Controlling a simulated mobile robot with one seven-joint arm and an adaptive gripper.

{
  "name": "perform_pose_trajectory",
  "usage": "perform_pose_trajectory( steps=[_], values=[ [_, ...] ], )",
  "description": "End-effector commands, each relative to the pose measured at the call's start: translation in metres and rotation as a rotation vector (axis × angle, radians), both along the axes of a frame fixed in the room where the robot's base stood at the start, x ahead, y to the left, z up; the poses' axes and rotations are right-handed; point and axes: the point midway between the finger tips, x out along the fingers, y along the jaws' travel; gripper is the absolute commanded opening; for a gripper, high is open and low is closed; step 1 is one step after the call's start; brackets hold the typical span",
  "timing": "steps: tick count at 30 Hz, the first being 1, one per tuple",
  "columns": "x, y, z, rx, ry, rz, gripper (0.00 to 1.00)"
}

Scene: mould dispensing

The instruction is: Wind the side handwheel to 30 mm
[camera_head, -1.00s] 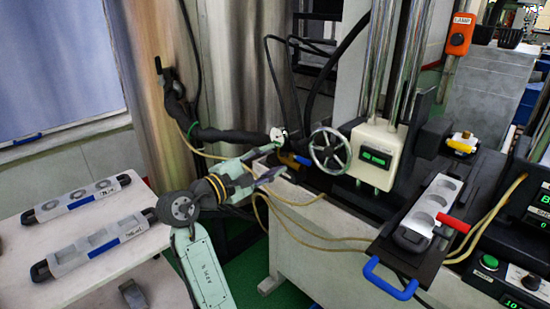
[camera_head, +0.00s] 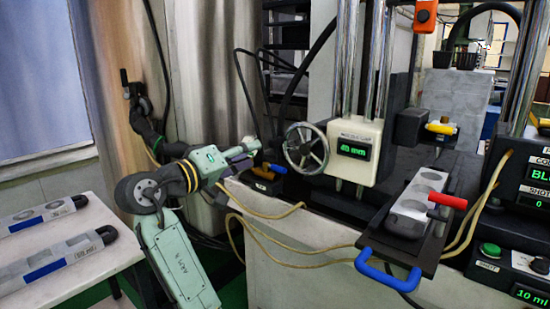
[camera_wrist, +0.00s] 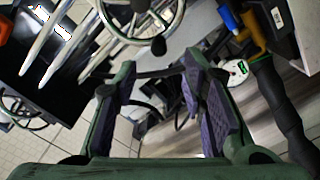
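The side handwheel (camera_head: 305,148) is a grey spoked wheel on the left of the cream press head (camera_head: 343,170). The green display (camera_head: 354,149) on that head shows a value in mm that looks like 40, though the first digit is blurred. My gripper (camera_head: 256,146) is just left of the handwheel, at about hub height in the picture, and apart from it. In the wrist view my gripper (camera_wrist: 158,72) has its two purple-padded fingers spread with nothing between them. The handwheel (camera_wrist: 150,18) shows there at the top, beyond the fingertips, with a dark knob near its rim.
A mould (camera_head: 412,212) lies on a dark plate with a blue handle (camera_head: 388,278), right of the wheel. A red handle (camera_head: 447,201) sticks out beside it. Yellow hoses (camera_head: 262,214) hang below my gripper. A white table (camera_head: 85,270) with moulds is at left.

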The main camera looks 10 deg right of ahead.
Motion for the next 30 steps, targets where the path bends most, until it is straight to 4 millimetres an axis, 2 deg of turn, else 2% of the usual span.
perform_pose_trajectory(
  steps=[16,22,30],
  values=[
    [0.054,-0.072,0.003,-0.001,0.003,-0.004,0.38],
    [0.063,-0.082,0.001,-0.001,0.002,-0.001,0.38],
    [0.063,-0.083,0.001,-0.001,0.0,-0.001,0.38]
  ],
)
